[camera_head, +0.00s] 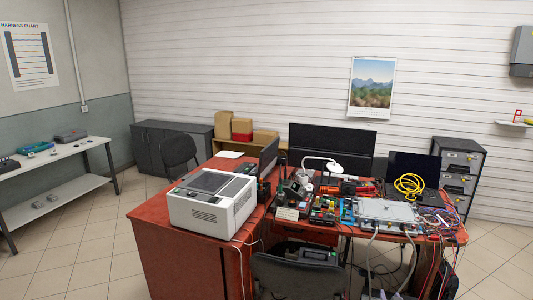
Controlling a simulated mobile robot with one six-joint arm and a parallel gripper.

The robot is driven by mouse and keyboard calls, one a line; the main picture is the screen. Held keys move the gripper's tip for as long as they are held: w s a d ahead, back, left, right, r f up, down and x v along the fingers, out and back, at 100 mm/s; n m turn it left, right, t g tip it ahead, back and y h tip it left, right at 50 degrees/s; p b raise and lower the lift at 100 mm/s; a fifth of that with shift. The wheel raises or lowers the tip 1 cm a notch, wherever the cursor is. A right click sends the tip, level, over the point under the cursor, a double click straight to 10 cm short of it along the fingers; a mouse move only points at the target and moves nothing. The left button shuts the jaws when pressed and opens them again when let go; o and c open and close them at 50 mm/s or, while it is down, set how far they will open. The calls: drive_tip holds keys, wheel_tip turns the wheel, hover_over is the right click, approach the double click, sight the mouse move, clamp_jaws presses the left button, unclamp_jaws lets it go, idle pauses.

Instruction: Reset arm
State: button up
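My arm and gripper do not show in the head view, so their pose and hold cannot be seen. A red L-shaped desk (155,230) stands in the middle of the room. On its right part lies a flat silvery metal plate or unit (388,211) with grey hoses or cables (371,262) hanging from it over the front edge. A coiled yellow cable (409,186) lies on an open laptop (414,166) behind it.
A white printer-like machine (208,202) fills the desk's left corner. A chair (298,276) stands at the desk's front, and another chair (179,155) stands behind. A white bench (62,158) is at left, drawers (459,160) at right. Tiled floor is clear at left.

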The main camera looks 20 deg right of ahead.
drive_tip(key=w+a+f+n+y+b, duration=0.1)
drive_tip(key=w+a+f+n+y, duration=0.35)
drive_tip(key=a, duration=0.85)
drive_tip(key=a+f+n+g+y+b, duration=0.1)
drive_tip(key=a+f+n+y, duration=0.1)
drive_tip(key=a+f, duration=0.65)
drive_tip(key=s+a+f+n+g+y+b, duration=0.1)
drive_tip(key=a+f+n+y, duration=0.15)
drive_tip(key=a, duration=1.05)
drive_tip(key=a+f+n+g+y, duration=0.1)
drive_tip(key=a+f+y, duration=0.1)
drive_tip(key=a+f, duration=0.65)
drive_tip(key=s+a+f+n+g+b, duration=0.1)
drive_tip(key=s+a+f+g, duration=0.25)
drive_tip(key=s+a, duration=0.3)
drive_tip(key=s+a+f+n+g, duration=0.1)
drive_tip(key=s+a+f+g, duration=0.3)
drive_tip(key=s, duration=0.4)
drive_tip(key=s+d+m+g+h, duration=0.1)
drive_tip(key=s+d+m+g, duration=0.1)
drive_tip(key=s, duration=0.5)
drive_tip(key=s+d+m+g+h, duration=0.2)
drive_tip(key=s+d+g, duration=0.2)
drive_tip(key=s, duration=0.4)
drive_tip(key=shift+s+r+m+h, duration=0.2)
drive_tip(key=shift+s+m+h, duration=0.1)
drive_tip(key=shift+m, duration=0.1)
